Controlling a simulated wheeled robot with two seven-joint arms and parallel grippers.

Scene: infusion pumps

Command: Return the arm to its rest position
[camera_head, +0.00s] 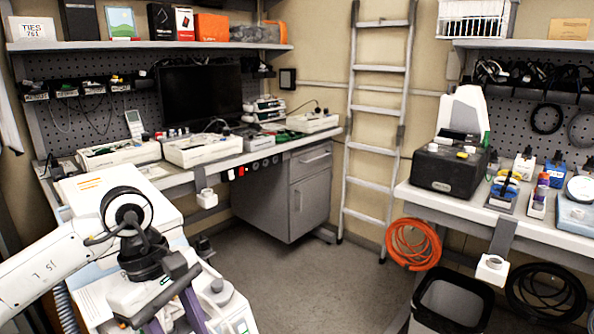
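My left arm (40,268) comes in from the left and reaches to the lower left of the head view. Its gripper (178,318) points down, with a dark wrist and grey body. Two purple-sided fingers stand apart with a gap between them, and I see nothing held there. The fingertips are at or past the bottom edge. The gripper is in front of a white machine (238,298), and I cannot tell if it touches it. My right arm and gripper are not in view.
A left workbench (190,177) holds white devices (200,149) and a dark monitor (201,95). A ladder (371,186) leans at the back wall. A right bench (452,209) holds a black case (446,170); an orange hose coil (413,245) and black bin (450,302) are below. The middle floor is clear.

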